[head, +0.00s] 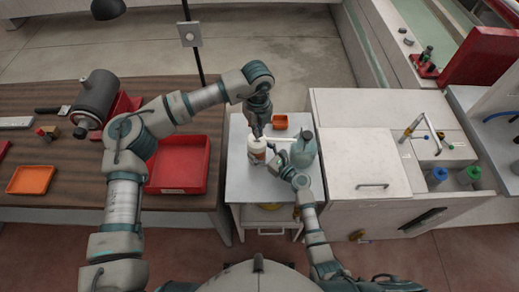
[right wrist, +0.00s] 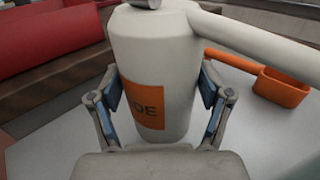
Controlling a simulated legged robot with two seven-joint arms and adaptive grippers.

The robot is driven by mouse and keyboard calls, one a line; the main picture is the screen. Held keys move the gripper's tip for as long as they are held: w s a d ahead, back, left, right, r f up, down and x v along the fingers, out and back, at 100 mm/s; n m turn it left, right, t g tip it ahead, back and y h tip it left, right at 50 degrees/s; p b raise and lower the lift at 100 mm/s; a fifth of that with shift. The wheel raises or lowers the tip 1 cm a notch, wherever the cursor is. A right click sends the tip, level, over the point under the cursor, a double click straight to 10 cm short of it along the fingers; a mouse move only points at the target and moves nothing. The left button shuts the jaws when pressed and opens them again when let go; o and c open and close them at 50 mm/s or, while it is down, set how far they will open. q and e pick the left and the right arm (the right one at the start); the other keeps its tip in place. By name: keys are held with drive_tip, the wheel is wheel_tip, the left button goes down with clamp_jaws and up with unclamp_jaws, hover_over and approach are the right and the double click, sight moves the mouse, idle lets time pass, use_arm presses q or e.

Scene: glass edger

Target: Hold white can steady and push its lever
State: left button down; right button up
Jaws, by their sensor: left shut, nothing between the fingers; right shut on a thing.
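The white can (head: 256,146) stands upright on a small grey-white table, with an orange label on its side. In the right wrist view the can (right wrist: 150,60) fills the middle. My right gripper (right wrist: 161,92) is shut on it, with one finger pad on each side of the body. My right gripper (head: 270,160) also shows in the head view at the can's right side. A long white arm, perhaps the lever (right wrist: 250,38), sticks out to the right from the can's top. My left gripper (head: 258,131) is shut and empty just above the can's top; whether it touches is unclear.
A grey-green jug (head: 303,152) stands close to the right of the can. A red tray (head: 180,165) is on the wooden bench; a white sink cabinet (head: 355,160) stands at right.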

drive_tip(key=o, duration=1.1)
drive_tip(key=v, duration=1.2)
drive_tip(key=shift+d, duration=0.1)
